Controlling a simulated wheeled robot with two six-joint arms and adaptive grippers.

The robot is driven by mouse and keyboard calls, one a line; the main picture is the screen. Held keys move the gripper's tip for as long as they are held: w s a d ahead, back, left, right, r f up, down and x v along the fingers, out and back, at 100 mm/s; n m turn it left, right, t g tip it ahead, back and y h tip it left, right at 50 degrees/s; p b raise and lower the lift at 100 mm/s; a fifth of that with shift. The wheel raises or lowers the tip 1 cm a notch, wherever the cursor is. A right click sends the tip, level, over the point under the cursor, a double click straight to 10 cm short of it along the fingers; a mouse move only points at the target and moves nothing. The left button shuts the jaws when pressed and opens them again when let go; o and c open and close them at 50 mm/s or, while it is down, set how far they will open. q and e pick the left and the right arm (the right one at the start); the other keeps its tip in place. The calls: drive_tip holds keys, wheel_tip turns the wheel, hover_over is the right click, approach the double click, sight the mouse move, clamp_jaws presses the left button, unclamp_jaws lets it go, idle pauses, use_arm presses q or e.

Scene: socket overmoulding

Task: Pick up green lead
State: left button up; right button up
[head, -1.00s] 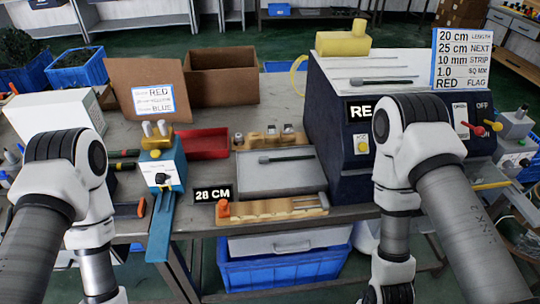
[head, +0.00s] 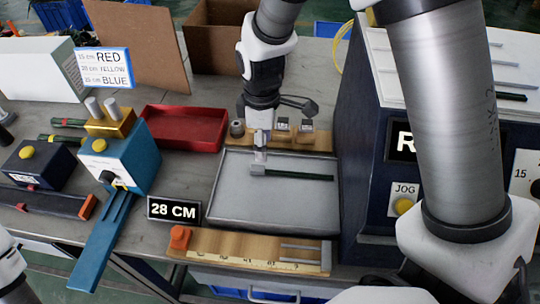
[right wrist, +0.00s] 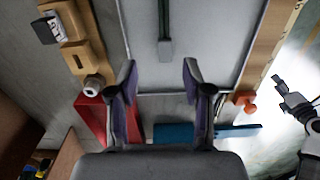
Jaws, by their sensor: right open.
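A dark green lead (head: 305,175) with a grey end piece lies on the grey tray (head: 235,215) in the head view. It also shows at the top middle of the right wrist view (right wrist: 165,22), its grey end towards my gripper. My right gripper (head: 261,154) points down over the tray, close to the lead's grey end. In the right wrist view my right gripper (right wrist: 160,82) is open, with nothing between its fingers. The lead's end lies just beyond the fingertips. My left gripper (right wrist: 292,98) shows small at the right of that view; its jaw state is unclear.
A wooden block with fittings (head: 310,138) stands behind the tray, and a wooden ruler fixture (head: 240,250) in front. A red bin (head: 185,128) and blue device (head: 122,160) are left. A dark blue machine (head: 365,150) stands close on the right.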

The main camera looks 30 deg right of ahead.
sight(263, 168)
drive_tip(key=shift+a+f, duration=0.1)
drive_tip(key=shift+a, duration=0.05)
drive_tip(key=f, duration=0.7)
drive_tip(key=shift+s+a, duration=0.15)
drive_tip(key=shift+s, duration=0.05)
clamp_jaws()
